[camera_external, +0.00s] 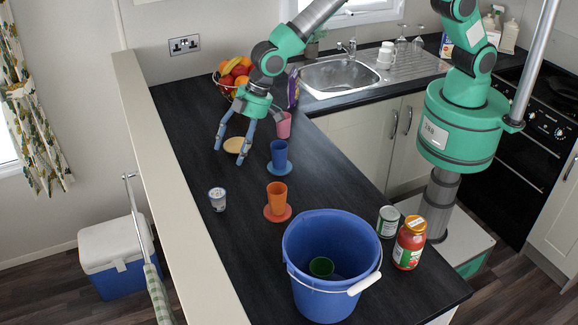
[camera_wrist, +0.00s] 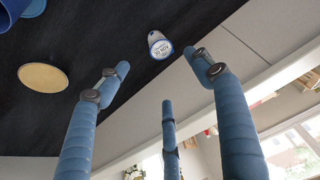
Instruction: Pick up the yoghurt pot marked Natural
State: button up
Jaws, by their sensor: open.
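A small white yoghurt pot (camera_external: 217,199) with blue markings stands upright on the dark worktop, near its left edge. In the wrist view the pot (camera_wrist: 159,44) shows its pale lid with a blue rim and small print; I cannot read the word Natural on it. My gripper (camera_external: 234,147) is open and empty, fingers pointing down over the worktop, beyond the pot and apart from it. In the wrist view my gripper's fingers (camera_wrist: 157,72) are spread, with the pot seen between and beyond the tips.
A yellow disc (camera_external: 233,146) lies by my fingers. A blue cup (camera_external: 279,154), an orange cup (camera_external: 277,194) on a red coaster and a pink cup (camera_external: 285,128) stand to the right. A large blue bucket (camera_external: 310,285) stands in front. Worktop around the pot is clear.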

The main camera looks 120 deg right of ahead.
aim_at(217, 193)
jog(key=x, duration=0.3)
jog(key=shift+w+d+f, duration=0.1)
jog(key=shift+w, duration=0.15)
jog(key=shift+f, duration=0.15)
jog(key=shift+p+x, duration=0.3)
jog(key=shift+x, duration=3.85)
jog(key=shift+x, duration=2.6)
jog(key=shift+w, duration=0.1)
jog(key=c, duration=1.3)
